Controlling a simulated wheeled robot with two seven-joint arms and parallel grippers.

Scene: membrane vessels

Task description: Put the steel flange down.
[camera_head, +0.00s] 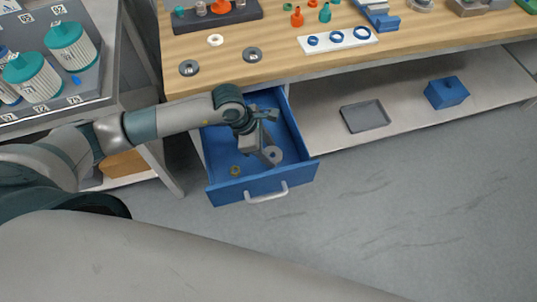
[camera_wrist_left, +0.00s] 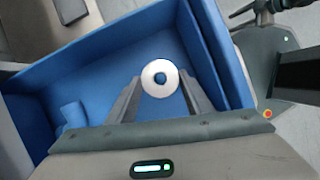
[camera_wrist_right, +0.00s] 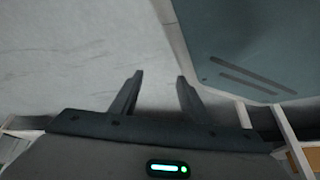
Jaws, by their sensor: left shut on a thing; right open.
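The steel flange (camera_head: 272,155) is a round grey-white disc with a centre hole. My left gripper (camera_head: 264,148) is shut on it and holds it inside the outline of the open blue drawer (camera_head: 215,160). In the left wrist view the flange (camera_wrist_left: 160,78) sits between the fingertips of my left gripper (camera_wrist_left: 160,92), with the blue drawer floor behind it. I cannot tell whether it touches the floor. My right gripper (camera_wrist_right: 158,85) is open and empty, with grey floor beyond it. It does not show in the head view.
Above is the wooden bench (camera_head: 290,62) with two dark discs, a pale ring and a white plate of blue rings. A grey tray (camera_head: 365,117) and a blue box (camera_head: 446,92) stand on the lower shelf.

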